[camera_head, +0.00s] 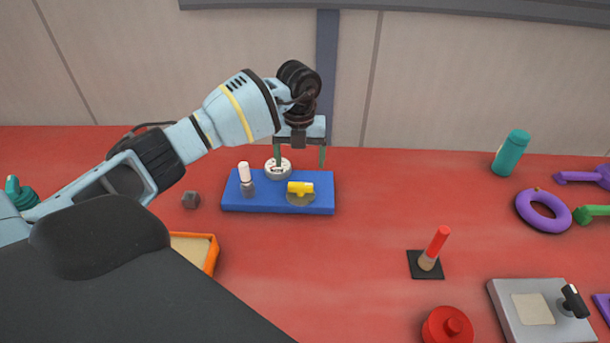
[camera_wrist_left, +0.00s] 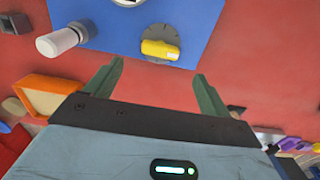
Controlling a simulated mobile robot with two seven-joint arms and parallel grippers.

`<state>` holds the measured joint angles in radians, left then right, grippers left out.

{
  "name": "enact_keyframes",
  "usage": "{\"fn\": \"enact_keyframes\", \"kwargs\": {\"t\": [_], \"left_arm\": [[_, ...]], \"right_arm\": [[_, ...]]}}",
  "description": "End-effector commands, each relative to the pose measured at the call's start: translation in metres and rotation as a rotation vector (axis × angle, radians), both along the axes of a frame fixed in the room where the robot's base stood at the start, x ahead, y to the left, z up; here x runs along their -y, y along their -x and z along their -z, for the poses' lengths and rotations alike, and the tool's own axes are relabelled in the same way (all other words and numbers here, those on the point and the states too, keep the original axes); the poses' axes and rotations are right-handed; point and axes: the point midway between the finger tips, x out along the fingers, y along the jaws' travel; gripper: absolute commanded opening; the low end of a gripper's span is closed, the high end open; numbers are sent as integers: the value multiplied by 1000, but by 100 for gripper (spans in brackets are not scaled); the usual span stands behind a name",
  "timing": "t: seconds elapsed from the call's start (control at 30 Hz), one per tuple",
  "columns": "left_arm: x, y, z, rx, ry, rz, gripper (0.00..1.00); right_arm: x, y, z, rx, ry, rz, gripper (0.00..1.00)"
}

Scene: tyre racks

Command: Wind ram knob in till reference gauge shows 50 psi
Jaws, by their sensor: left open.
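A blue block (camera_head: 232,202) stands on the red bench in the head view. It bears a yellow bar-shaped knob (camera_head: 300,188) on a grey disc (camera_head: 303,200), a white round gauge (camera_head: 278,171) behind, and a grey post with a white cap (camera_head: 244,172) at left. The gauge reading is too small to tell. In the left wrist view the yellow knob (camera_wrist_left: 160,50) lies just beyond the fingertips, and the gauge is cut off at the top edge. My left gripper (camera_head: 301,162) is open and empty, with its fingers apart above the block's rear. My right gripper is not in view.
An orange tray (camera_head: 211,255) and a small dark cube (camera_head: 191,200) sit left of the block. To the right are a red peg on a black base (camera_head: 430,258), a teal bottle (camera_head: 511,153), a purple ring (camera_head: 543,211) and a grey plate (camera_head: 503,306). The bench just right of the block is clear.

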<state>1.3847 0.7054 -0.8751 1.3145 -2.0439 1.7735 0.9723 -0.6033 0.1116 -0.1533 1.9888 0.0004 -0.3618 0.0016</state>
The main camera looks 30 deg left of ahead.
Motion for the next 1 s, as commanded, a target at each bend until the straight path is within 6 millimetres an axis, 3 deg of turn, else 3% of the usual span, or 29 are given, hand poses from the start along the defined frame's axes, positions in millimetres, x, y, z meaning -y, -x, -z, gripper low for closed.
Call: {"fn": "enact_keyframes", "kwargs": {"t": [0.17, 0.6, 1.0], "left_arm": [[0, 0, 15, -3, 2, 0, 82], [1, 0, 72, -2, 1, 1, 82], [0, 0, 78, 1, 1, 1, 80]], "right_arm": [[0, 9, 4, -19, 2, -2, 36], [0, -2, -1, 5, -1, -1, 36], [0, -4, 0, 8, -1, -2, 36]]}}
